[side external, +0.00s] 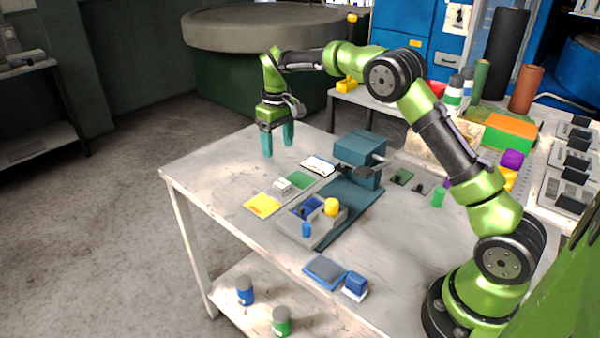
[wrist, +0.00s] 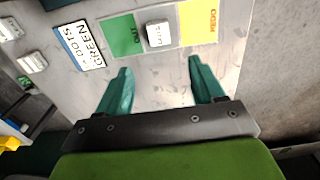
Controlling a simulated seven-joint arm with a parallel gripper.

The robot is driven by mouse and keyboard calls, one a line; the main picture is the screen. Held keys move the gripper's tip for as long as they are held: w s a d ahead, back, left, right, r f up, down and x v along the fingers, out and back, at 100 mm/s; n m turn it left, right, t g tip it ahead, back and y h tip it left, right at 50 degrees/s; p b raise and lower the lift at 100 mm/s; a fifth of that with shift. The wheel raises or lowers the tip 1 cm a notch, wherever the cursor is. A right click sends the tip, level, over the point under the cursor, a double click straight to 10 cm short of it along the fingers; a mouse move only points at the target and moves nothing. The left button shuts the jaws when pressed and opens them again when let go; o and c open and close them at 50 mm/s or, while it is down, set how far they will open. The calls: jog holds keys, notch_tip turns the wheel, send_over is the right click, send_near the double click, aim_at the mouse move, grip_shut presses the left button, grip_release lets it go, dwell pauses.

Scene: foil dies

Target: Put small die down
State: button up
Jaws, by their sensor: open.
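A small white block (side external: 282,185), which looks like the small die, rests at the border of the green OUT mat (side external: 299,179) and the yellow REDO mat (side external: 262,205). In the wrist view the block (wrist: 157,35) lies beyond the fingertips, roughly centred between them and apart from both. My gripper (side external: 278,150) has teal fingers pointing down and hangs above the table's far left part. In the wrist view my gripper (wrist: 157,67) is open, with nothing between its fingers.
A white GREEN DOTS card (wrist: 80,45) lies beside the green mat. A teal press (side external: 358,152) stands right of the mats. A grey tray (side external: 325,228) with blue and yellow pieces sits nearer the camera. The table's left corner (side external: 205,172) is clear.

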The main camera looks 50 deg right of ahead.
jog(key=s+a+r+m+t+y, duration=0.1)
jog(key=s+a+r+m+t, duration=0.3)
jog(key=s+r, duration=0.9)
jog(key=s+a+f+t, duration=0.1)
jog(key=s+a, duration=0.1)
jog(key=s, duration=0.7)
jog(key=s+a+f+t+y, duration=0.1)
jog(key=s+a+t, duration=0.1)
jog(key=s, duration=0.7)
jog(key=shift+a, duration=0.65)
